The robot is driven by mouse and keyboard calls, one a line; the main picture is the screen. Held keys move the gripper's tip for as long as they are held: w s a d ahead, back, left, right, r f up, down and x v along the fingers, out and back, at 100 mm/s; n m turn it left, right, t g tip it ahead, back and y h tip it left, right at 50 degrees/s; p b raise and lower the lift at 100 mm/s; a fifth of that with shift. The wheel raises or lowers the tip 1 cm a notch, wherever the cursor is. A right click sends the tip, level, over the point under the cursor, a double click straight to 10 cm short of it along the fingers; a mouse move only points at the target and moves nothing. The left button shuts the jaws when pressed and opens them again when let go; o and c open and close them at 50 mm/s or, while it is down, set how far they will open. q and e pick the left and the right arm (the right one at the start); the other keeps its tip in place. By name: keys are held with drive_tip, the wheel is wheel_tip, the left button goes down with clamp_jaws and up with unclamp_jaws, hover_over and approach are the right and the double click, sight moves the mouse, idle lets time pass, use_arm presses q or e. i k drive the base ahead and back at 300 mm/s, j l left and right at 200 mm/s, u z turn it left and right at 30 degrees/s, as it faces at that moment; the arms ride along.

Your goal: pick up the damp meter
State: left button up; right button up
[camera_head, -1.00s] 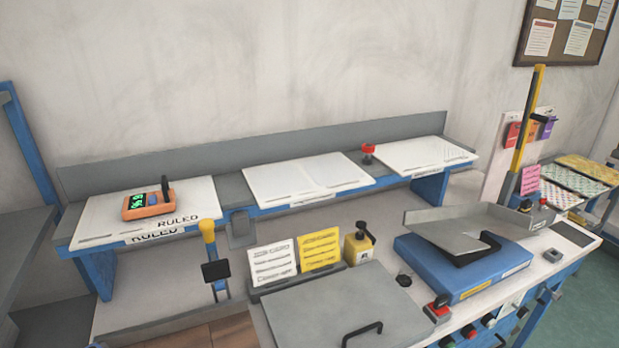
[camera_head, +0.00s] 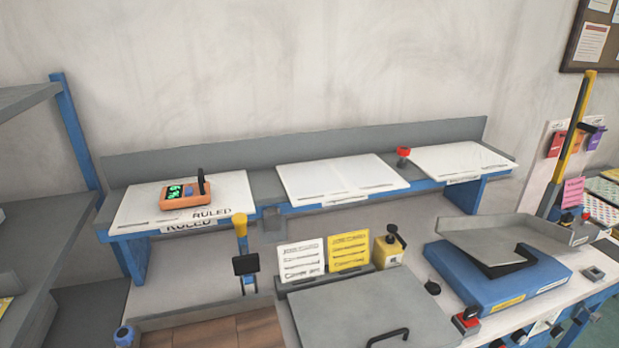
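The damp meter (camera_head: 186,193) is an orange box with a lit green display and a black upright part at its right end. It lies on the white board marked RULED (camera_head: 135,211) at the left end of the raised shelf. Nothing touches it from above. Neither of my grippers shows in the head view.
Two more white boards (camera_head: 340,178) lie along the shelf, with a red-topped knob (camera_head: 403,157) between them. A grey rack (camera_head: 68,130) stands at the left.

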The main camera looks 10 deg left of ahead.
sight(172, 197)
drive_tip(key=k+j+u, duration=0.1)
drive_tip(key=u, duration=0.8)
